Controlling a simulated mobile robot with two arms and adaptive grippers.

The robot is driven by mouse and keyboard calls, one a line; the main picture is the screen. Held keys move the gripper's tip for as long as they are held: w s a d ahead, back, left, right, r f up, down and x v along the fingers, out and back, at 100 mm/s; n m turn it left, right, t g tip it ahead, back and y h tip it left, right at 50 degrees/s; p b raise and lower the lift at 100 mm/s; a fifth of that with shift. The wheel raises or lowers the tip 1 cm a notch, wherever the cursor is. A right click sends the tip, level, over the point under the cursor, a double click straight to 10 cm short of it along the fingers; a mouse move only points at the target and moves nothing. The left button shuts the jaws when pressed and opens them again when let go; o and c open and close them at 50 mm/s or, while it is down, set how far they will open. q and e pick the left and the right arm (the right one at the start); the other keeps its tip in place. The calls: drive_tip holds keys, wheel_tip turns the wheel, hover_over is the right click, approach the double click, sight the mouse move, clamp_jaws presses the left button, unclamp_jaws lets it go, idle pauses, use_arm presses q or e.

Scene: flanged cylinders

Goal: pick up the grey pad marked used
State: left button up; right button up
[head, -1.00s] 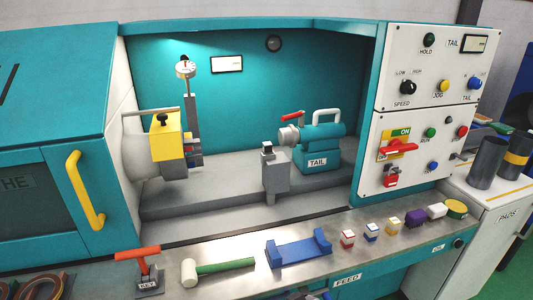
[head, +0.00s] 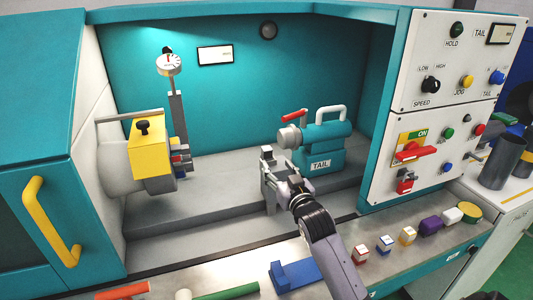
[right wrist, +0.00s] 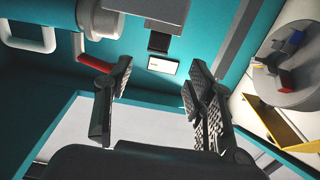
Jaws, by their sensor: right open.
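I cannot read the mark "used" anywhere. A small dark grey block (right wrist: 159,42) sits on the grey post (right wrist: 145,8) in the right wrist view, which shows the scene upside down; it may be the pad, but I cannot tell. In the head view the grey post (head: 269,190) stands in the machine bay, partly covered by my right gripper (head: 275,165). My right gripper (right wrist: 155,95) is open and empty in the wrist view, its padded fingers wide apart, with the block beyond and between them. My left gripper is not in view.
A teal tailstock (head: 320,150) stands right of the post, a yellow-faced chuck (head: 152,160) left. A dial gauge (head: 168,64) rises by the chuck. The front ledge holds a blue cradle (head: 295,275), a green-handled mallet (head: 225,292) and several coloured blocks. A control panel (head: 440,100) bounds the right.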

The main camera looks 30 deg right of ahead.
sight(269, 151)
drive_tip(key=x, duration=0.3)
drive_tip(key=shift+w+d, duration=0.1)
drive_tip(key=shift+w, duration=0.15)
drive_tip(key=shift+p+x, duration=0.35)
drive_tip(key=shift+x, duration=0.6)
drive_tip(key=x, duration=0.1)
drive_tip(key=p+x, duration=0.1)
drive_tip(key=x, duration=0.2)
drive_tip(key=shift+w+d+r, duration=0.1)
drive_tip(key=shift+w+r, duration=0.1)
drive_tip(key=shift+r, duration=0.15)
drive_tip(key=shift+w+d, duration=0.1)
drive_tip(key=shift+w, duration=0.35)
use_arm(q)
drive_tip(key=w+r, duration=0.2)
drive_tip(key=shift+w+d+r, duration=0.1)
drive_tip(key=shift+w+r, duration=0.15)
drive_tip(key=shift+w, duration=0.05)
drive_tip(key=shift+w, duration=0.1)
use_arm(e)
drive_tip(key=shift+c, duration=0.4)
drive_tip(key=shift+c, duration=1.3)
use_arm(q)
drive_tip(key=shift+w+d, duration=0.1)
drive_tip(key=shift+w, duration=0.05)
use_arm(e)
clamp_jaws()
